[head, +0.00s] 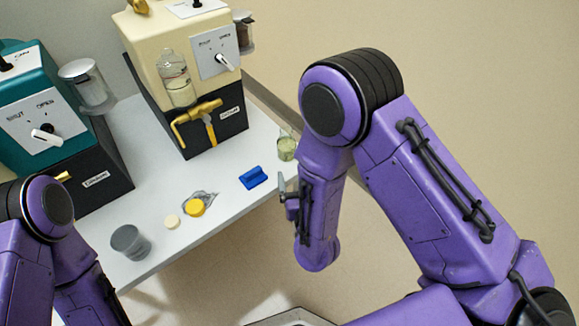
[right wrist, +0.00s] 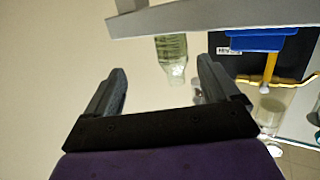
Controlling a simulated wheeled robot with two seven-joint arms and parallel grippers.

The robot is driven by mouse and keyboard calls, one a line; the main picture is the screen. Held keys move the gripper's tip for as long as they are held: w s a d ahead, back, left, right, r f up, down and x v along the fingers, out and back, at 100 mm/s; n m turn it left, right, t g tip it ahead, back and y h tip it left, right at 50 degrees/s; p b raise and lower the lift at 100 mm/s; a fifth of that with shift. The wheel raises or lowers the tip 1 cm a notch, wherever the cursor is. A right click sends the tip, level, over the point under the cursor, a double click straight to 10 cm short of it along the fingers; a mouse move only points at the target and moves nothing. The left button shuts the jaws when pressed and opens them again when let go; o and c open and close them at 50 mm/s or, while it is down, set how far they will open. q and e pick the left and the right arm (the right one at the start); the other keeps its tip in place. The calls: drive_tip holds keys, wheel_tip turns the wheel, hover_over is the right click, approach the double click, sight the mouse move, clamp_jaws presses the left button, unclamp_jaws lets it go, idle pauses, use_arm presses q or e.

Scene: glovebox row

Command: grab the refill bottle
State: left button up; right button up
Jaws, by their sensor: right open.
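A small bottle (head: 287,148) with pale green contents stands upright near the right edge of the white table in the head view. In the right wrist view, which is upside down, the green bottle (right wrist: 171,55) lies ahead, between the lines of the two fingers, apart from them. A clear bottle (head: 175,80) with pale contents is at the front of the cream machine. I cannot tell which one is the refill bottle. My right gripper (head: 288,192) is open and empty, just off the table edge; its fingers (right wrist: 163,72) show apart. My left gripper is out of view.
The cream machine (head: 215,62) has a yellow handle (head: 197,115). A teal machine (head: 40,120) stands left. Bare table surrounds the green bottle.

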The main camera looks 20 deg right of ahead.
sight(288, 150)
drive_tip(key=shift+t, duration=0.7)
drive_tip(key=w, duration=0.3)
drive_tip(key=w+r, duration=0.1)
drive_tip(key=w, duration=0.3)
drive_tip(key=w+b, duration=0.1)
drive_tip(key=w, duration=0.3)
drive_tip(key=shift+w+d+r, duration=0.15)
drive_tip(key=shift+r, duration=0.05)
drive_tip(key=c, duration=1.2)
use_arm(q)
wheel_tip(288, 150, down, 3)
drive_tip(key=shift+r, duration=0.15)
use_arm(e)
drive_tip(key=shift+r, duration=0.2)
